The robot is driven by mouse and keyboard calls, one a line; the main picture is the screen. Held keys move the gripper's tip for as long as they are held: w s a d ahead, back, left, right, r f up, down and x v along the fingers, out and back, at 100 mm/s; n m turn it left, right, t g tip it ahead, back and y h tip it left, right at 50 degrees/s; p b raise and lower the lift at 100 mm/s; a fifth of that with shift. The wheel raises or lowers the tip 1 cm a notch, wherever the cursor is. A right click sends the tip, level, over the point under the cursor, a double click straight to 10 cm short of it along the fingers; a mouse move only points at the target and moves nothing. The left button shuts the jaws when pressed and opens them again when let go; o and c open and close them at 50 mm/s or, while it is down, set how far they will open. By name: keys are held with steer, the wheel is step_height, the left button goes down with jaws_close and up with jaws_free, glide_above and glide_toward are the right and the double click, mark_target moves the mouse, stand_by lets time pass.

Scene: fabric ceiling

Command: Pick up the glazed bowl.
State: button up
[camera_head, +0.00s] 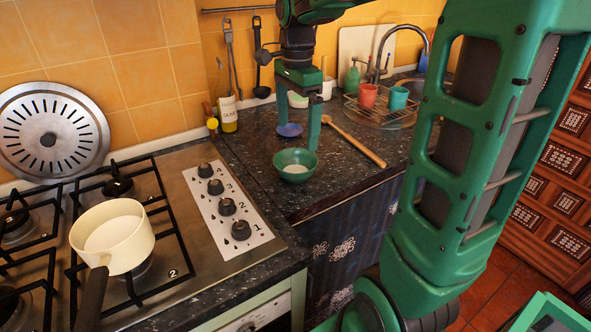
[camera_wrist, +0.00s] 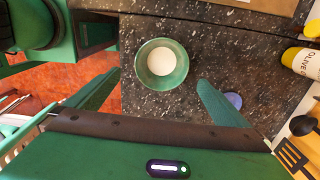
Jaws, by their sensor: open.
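The glazed bowl, a green bowl with a pale white inner base (camera_head: 295,174), stands upright on the dark speckled counter near its front edge. It also shows in the wrist view (camera_wrist: 178,73), wholly visible, ahead of and between my fingers. My gripper (camera_head: 298,137) points down above the counter, just behind the bowl in the head view. Its fingers are spread and empty; the wrist view shows both (camera_wrist: 160,80). I cannot tell whether a finger touches the rim.
A small blue dish (camera_head: 290,130) lies behind the bowl, close to my fingers. An oil bottle (camera_head: 228,113) stands back left. The stove with a cream pan (camera_head: 125,255) is left; cups (camera_head: 369,96) stand by the sink.

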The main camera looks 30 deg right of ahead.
mark_target(296, 160)
steer(key=f, duration=1)
steer(key=shift+w+d+f, duration=0.1)
steer(key=shift+w+f, duration=0.2)
steer(key=shift+f, duration=0.05)
steer(key=shift+c, duration=0.3)
steer(key=c, duration=0.8)
